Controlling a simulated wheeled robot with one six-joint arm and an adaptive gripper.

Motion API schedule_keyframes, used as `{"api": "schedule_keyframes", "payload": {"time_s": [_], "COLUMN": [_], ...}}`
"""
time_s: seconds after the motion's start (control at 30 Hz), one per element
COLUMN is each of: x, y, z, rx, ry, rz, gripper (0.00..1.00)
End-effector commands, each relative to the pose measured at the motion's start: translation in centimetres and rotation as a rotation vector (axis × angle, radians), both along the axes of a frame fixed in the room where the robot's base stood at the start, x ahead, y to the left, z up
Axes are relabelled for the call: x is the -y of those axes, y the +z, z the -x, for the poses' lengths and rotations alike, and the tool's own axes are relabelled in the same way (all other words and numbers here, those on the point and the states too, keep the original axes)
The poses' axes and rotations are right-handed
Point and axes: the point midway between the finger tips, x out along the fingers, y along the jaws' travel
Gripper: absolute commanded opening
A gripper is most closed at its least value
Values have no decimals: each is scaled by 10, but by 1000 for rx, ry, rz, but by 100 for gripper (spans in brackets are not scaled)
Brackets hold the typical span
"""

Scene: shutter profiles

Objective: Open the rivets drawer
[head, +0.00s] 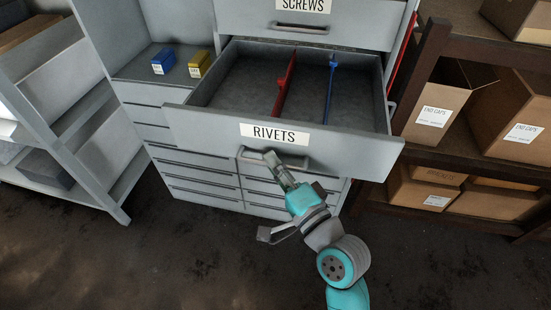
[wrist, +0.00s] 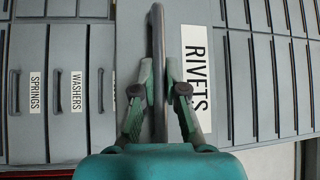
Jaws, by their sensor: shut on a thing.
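The rivets drawer (head: 205,128) is pulled out from the grey cabinet in the head view, with its inside showing. Its front carries a "RIVETS" label, which also shows in the wrist view (wrist: 196,78). A red divider (head: 284,85) and a blue divider (head: 330,88) stand inside it; the rest of its floor looks bare. The drawer handle (wrist: 157,35) is a grey bar below the label in the head view. In the wrist view my gripper's fingers (wrist: 161,90) lie on both sides of the bar.
The screws drawer (head: 345,22) above is shut. A blue box (head: 163,60) and a yellow box (head: 200,64) sit on a ledge at left. Grey shelving (head: 60,110) stands far left. A brown rack (head: 455,157) with cardboard boxes stands close at right. Dark floor in front is clear.

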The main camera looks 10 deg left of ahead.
Motion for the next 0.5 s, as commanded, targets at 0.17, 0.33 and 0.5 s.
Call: {"api": "schedule_keyframes", "payload": {"time_s": [0.17, 0.33, 0.5], "x": [0, 0, 0], "y": [-1, -1, -1], "z": [0, 0, 0], "rx": [-2, -1, -1], "ry": [0, 0, 0], "rz": [2, 1, 1], "gripper": [0, 37, 37]}}
